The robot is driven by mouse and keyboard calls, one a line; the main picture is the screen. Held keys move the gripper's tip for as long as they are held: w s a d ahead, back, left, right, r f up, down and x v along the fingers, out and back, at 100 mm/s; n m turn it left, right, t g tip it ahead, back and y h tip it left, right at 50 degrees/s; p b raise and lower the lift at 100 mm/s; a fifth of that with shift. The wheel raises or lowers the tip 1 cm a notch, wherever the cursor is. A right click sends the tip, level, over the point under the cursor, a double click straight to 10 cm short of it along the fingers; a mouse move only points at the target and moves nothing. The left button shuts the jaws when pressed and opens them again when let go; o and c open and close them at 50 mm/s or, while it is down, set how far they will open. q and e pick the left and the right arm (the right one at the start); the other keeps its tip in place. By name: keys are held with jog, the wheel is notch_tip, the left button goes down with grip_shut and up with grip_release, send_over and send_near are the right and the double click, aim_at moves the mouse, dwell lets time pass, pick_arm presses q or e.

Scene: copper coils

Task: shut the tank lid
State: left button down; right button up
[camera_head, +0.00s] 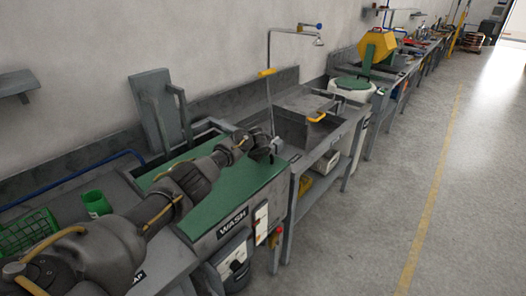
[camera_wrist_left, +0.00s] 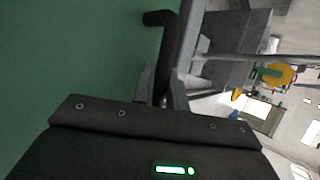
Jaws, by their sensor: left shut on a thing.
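The tank (camera_head: 233,222) marked WASH stands in the bench row in the head view. Its green lid (camera_head: 215,192) lies about level over the tank top; I cannot tell whether its edge is fully seated. The lid also fills the left of the left wrist view (camera_wrist_left: 70,60). My left arm reaches across the lid, and my left gripper (camera_head: 268,150) is at its right end. In the left wrist view the gripper (camera_wrist_left: 170,98) is shut on the dark lid handle (camera_wrist_left: 180,45). The fingertips are partly hidden. My right gripper is not in view.
A grey sink (camera_head: 305,128) with a tall tap pipe (camera_head: 268,50) stands right of the tank. A green cup (camera_head: 97,204) and green basket (camera_head: 28,232) are at the left. A grey upright panel (camera_head: 160,108) stands behind. The floor (camera_head: 380,210) at right is clear.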

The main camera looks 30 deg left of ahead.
pick_arm(q)
jog(key=shift+s+f, duration=0.15)
jog(key=shift+f, duration=0.3)
jog(key=c, duration=1.4)
grip_release()
jog(key=shift+c, duration=0.2)
jog(key=shift+o, duration=0.2)
jog(key=shift+f, duration=0.1)
jog(key=shift+s, duration=0.15)
jog(key=shift+s+d+r, duration=0.15)
jog(key=shift+r, duration=0.15)
jog(key=p+v, duration=0.1)
jog(key=v, duration=0.9)
jog(key=shift+w+r, duration=0.2)
jog(key=shift+r, duration=0.3)
